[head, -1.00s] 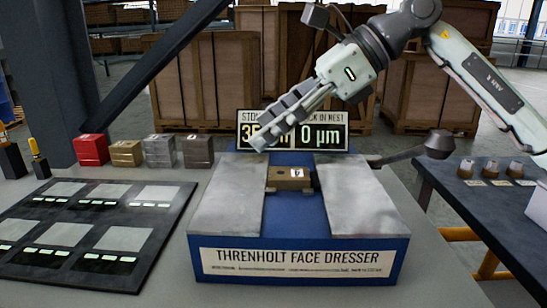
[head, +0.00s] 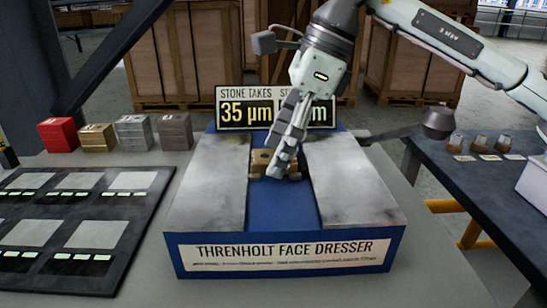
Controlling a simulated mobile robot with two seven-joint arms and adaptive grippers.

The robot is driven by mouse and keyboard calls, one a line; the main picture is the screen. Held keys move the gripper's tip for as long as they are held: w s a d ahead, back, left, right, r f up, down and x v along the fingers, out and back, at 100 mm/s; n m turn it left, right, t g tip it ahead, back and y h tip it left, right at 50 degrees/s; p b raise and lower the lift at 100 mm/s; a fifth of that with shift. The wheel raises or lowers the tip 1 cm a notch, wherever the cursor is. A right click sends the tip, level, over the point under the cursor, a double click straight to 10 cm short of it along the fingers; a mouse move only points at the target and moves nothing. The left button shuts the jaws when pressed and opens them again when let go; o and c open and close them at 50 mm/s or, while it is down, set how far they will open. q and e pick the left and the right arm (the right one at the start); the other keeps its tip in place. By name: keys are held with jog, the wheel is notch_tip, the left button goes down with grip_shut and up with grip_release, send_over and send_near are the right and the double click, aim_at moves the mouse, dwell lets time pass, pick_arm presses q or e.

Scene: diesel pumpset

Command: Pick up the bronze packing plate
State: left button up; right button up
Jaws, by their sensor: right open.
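A bronze-brown block (head: 259,160) sits in the blue channel of the face dresser (head: 284,253), between two grey slabs. Another bronze-coloured block (head: 97,138) stands on the bench at the left, in a row with other blocks. I cannot tell for sure which one is the packing plate. My right gripper (head: 283,165) points down over the right part of the block in the dresser and hides some of it. It is open. I cannot tell whether its fingers touch the block. My left gripper is not in view.
A red block (head: 58,135) and two grey blocks (head: 133,132) flank the bronze one at left. A dark tray (head: 130,213) with pale pads lies in front of them. A display sign (head: 243,108) stands behind the dresser. A lever with a dark knob (head: 437,123) sticks out at right.

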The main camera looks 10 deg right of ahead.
aim_at(272, 157)
jog(key=shift+f, duration=0.1)
jog(key=shift+c, duration=0.4)
grip_shut()
jog(key=shift+w+r, duration=0.1)
jog(key=shift+r, duration=0.55)
jog(key=r, duration=0.1)
jog(key=a+r, duration=0.1)
jog(key=r, duration=0.1)
jog(key=shift+r+b, duration=0.2)
jog(key=shift+b, duration=0.1)
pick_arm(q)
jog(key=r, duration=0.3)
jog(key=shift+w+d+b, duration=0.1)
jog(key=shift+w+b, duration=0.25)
pick_arm(e)
jog(key=s+a+r, duration=0.2)
jog(key=a+r, duration=0.4)
jog(key=a, duration=0.4)
jog(key=shift+s+a+r, duration=0.25)
jog(key=shift+s, duration=0.05)
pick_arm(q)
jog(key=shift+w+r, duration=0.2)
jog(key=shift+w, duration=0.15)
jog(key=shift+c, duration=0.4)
